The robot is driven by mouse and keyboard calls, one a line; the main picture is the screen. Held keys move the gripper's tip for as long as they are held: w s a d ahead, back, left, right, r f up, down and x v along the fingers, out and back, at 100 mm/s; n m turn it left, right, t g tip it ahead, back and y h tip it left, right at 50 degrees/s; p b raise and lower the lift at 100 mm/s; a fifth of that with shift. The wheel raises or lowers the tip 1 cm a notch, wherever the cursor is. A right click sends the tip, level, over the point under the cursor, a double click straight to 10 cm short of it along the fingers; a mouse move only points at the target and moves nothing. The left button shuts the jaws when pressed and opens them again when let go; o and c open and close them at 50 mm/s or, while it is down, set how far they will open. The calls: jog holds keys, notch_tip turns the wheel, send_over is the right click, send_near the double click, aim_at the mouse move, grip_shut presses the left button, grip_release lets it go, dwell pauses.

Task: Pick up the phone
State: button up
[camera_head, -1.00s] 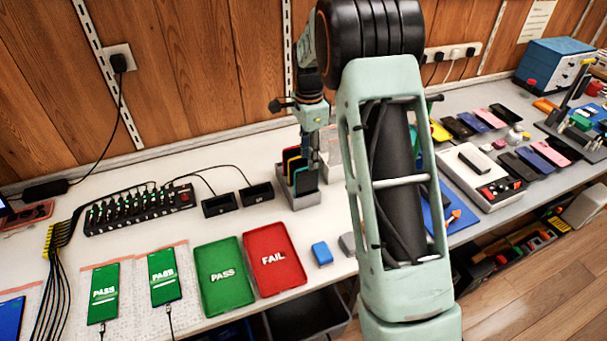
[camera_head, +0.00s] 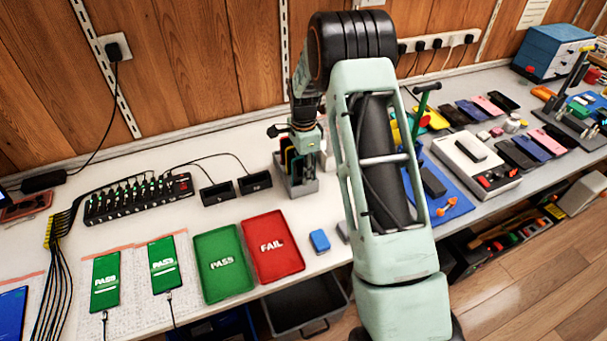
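A grey upright rack (camera_head: 299,189) stands on the bench near the wall and holds several phones on edge, dark with coloured edges (camera_head: 284,158). My gripper (camera_head: 302,160) points down at the rack, right over the phones. Its fingers are small and partly merge with the phones, so I cannot tell whether they are open or touch one. Two phones with green PASS screens lie on a white mat at left, one (camera_head: 105,281) left of the other (camera_head: 164,265). Several phones in dark, blue and pink lie at the right, including a blue one (camera_head: 531,147).
A green PASS tray (camera_head: 223,284) and a red FAIL tray (camera_head: 273,268) lie at the front edge beside a blue block (camera_head: 319,240). A black hub (camera_head: 137,202) with cables and two black docks (camera_head: 218,193) stand left of the rack. My forearm hides part of the bench.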

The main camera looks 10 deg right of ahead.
grip_shut()
jog(key=shift+r, duration=0.1)
dwell(0.4)
